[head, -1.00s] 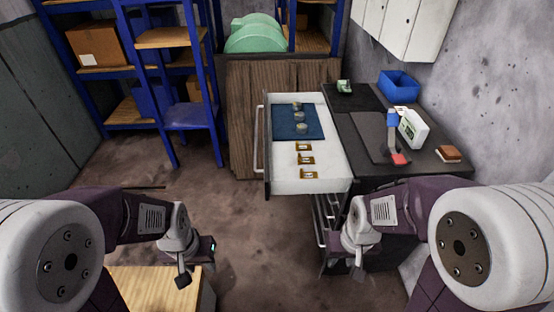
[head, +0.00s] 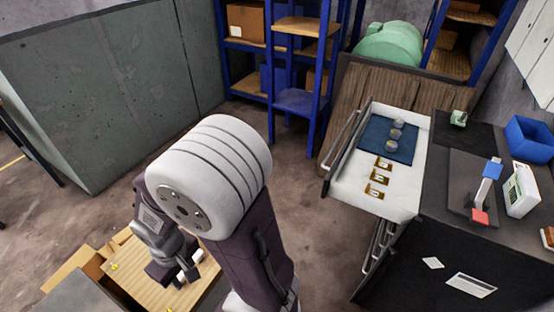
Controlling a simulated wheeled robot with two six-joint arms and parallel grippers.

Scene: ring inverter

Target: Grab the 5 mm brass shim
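Three brass shims with pale labels lie in a row on the white floor of the open drawer (head: 407,203): a far one (head: 383,162), a middle one (head: 379,177) and a near one (head: 374,192). Their labels are too small to read, so I cannot tell which is 5 mm. My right gripper (head: 176,274) is at the lower left, over a wooden top and well away from the drawer. It points down, and its finger gap is unclear. My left gripper is out of view.
Behind the shims, several grey round pieces lie on a blue mat (head: 375,140). The dark bench (head: 470,248) right of the drawer bears a blue bin (head: 530,138) and a white device (head: 521,190). Blue shelving (head: 300,103) and a grey cabinet (head: 110,95) stand behind. Floor before the drawer is clear.

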